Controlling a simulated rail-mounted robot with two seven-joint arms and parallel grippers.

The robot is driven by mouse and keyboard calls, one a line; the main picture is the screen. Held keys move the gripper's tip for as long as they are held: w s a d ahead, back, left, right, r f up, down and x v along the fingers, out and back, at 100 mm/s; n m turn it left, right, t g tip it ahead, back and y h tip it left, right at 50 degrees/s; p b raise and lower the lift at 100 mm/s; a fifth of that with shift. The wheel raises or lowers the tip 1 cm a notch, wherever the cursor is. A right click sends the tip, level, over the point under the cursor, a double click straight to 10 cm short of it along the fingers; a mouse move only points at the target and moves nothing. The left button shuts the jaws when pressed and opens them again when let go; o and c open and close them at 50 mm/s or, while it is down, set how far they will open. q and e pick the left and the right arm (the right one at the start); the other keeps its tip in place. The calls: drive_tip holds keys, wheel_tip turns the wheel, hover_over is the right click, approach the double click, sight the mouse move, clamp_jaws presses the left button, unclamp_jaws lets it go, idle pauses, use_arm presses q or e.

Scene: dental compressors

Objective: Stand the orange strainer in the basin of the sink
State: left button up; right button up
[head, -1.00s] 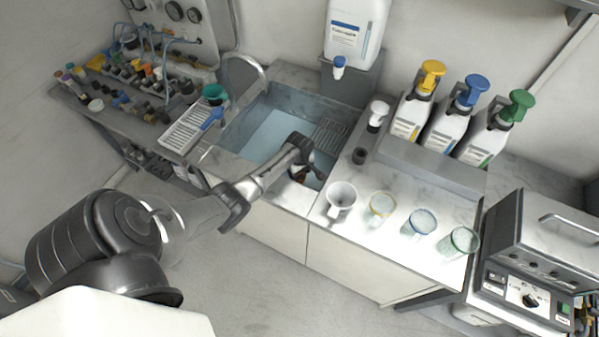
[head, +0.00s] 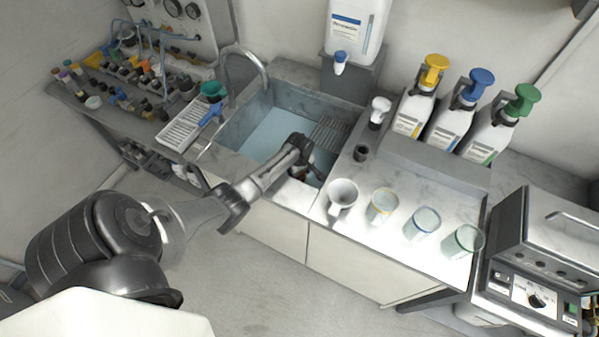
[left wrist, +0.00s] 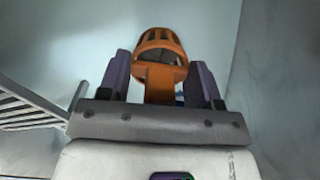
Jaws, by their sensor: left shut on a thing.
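The orange strainer (left wrist: 161,45) is between the fingers of my left gripper (left wrist: 160,72) in the left wrist view. Its slotted cup points away from the gripper and its flat handle lies between the two fingers, which are shut on it. In the head view my left gripper (head: 302,171) reaches down into the front right of the sink basin (head: 262,138). There the strainer is mostly hidden by the gripper. I cannot tell whether it touches the basin floor. My right gripper is not in view.
A wire rack (head: 330,133) lies in the basin's right part. The faucet (head: 250,65) stands behind at left, with a drainer (head: 185,125) and a teal strainer (head: 213,91) beside it. A white mug (head: 342,194) and several glass cups stand on the right counter.

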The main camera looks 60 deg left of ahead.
use_arm(q)
drive_tip(key=shift+f, duration=0.15)
drive_tip(key=shift+d+f+b, duration=0.2)
drive_tip(key=shift+f+b, duration=0.6)
drive_tip(key=shift+f, duration=0.5)
drive_tip(key=o, duration=1)
drive_tip(key=shift+c, duration=0.6)
drive_tip(key=shift+c, duration=1.4)
drive_tip(key=shift+r, duration=0.1)
